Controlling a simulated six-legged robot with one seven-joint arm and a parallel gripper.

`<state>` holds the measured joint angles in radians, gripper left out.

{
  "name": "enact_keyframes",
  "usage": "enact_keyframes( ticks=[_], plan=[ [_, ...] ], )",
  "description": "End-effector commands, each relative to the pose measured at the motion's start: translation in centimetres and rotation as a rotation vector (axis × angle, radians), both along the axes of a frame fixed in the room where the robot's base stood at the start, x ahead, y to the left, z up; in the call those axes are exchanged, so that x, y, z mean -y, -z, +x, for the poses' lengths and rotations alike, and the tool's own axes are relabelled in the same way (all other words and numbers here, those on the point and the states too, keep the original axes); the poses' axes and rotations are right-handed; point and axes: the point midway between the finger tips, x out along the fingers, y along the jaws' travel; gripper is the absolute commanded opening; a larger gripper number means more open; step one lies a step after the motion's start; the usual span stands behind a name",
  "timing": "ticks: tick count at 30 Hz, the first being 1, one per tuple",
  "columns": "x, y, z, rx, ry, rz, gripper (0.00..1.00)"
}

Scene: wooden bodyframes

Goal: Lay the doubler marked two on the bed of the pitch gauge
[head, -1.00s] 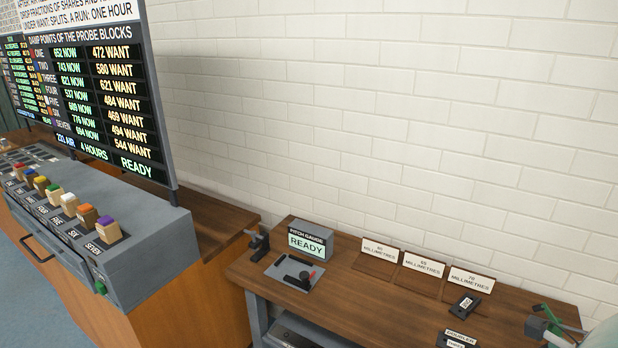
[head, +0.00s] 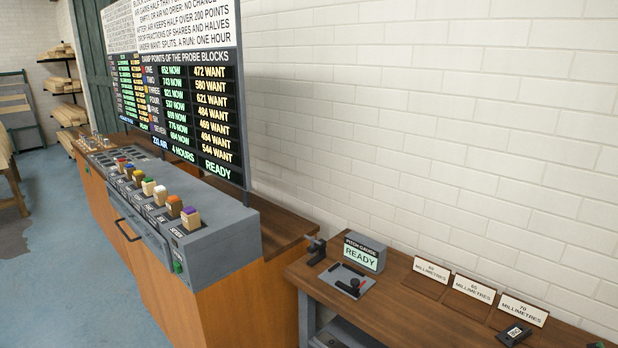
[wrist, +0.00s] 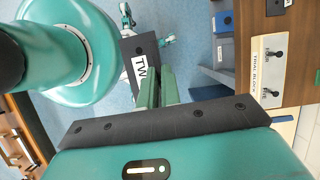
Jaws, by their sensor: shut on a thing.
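My gripper (wrist: 158,88) shows in the wrist view with its green fingers shut on the doubler marked two (wrist: 137,48), a dark plate with a white label. Only "TW" of the label reads; the fingers hide part of the plate. Blue floor lies beyond it. In the head view the pitch gauge (head: 366,251) stands on the wooden bench with its screen reading READY. Its grey bed (head: 338,272) lies in front of the screen, with a black part and a red spot on it. The doubler appears in the wrist view only, well apart from the gauge.
Three signs in millimetres (head: 431,271) stand along the bench's back. A small dark labelled plate (head: 514,334) lies at the front right. A dark clamp-like part (head: 316,250) stands left of the gauge. A grey console (head: 225,240) with coloured blocks is further left. A trial block panel (wrist: 268,70) shows in the wrist view.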

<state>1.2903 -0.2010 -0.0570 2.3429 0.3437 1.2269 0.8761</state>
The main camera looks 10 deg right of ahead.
Motion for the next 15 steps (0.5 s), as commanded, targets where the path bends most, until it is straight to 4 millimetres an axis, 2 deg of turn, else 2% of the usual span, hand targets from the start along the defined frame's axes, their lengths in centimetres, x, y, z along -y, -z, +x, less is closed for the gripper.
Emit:
enact_keyframes(
  ticks=[10,15],
  plan=[
    [-3.8,3.5,6.1,-0.002,-0.333,0.004,0.0],
    [-6.7,6.1,10.5,-0.004,-0.59,0.006,0.0]
  ],
)
